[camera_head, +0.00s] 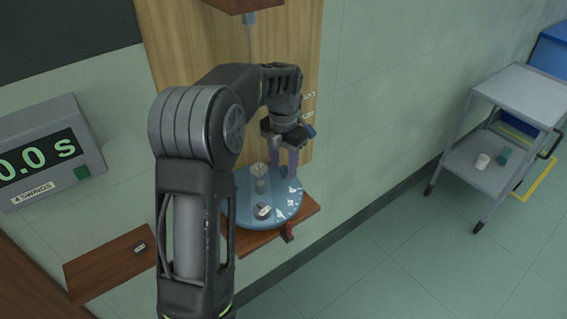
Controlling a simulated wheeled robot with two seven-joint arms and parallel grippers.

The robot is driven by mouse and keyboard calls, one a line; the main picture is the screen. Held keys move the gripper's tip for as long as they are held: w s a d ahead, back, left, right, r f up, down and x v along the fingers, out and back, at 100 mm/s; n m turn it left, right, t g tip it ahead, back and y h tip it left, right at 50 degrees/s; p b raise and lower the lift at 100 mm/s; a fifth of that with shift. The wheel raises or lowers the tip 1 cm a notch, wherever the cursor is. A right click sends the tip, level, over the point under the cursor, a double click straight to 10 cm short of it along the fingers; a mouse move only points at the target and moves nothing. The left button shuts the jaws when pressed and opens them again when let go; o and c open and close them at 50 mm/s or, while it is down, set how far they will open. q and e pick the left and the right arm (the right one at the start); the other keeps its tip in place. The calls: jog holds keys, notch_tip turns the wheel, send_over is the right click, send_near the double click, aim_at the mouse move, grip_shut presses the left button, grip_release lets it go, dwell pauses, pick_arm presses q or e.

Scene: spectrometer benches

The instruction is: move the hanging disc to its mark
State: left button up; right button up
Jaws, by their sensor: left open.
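The hanging disc (243,213) is a blue round plate with white scale marks along its right and front rim. A small light block and a grey post (261,185) stand at its middle, and a small grey-white piece (262,211) sits near its front. A red marker (288,231) is at the front right edge of the wooden shelf (310,207) under the disc. My left gripper (284,166) is open and points down over the right rear of the disc; whether it touches the disc cannot be told. My left arm hides the disc's left edge. My right gripper is not in view.
A wooden back panel (190,40) and a rod (250,30) from a top bracket rise behind the disc. A timer (45,155) reading 0.0 s is on the left, above a brown shelf (105,265). A grey cart (520,95) stands right; the floor between is clear.

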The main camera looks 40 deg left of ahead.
pick_arm(q)
jog(key=shift+r, duration=0.1)
notch_tip(320, 180, up, 8)
jog(key=shift+f+b, duration=0.2)
jog(key=shift+b, duration=0.3)
jog(key=shift+f, duration=0.1)
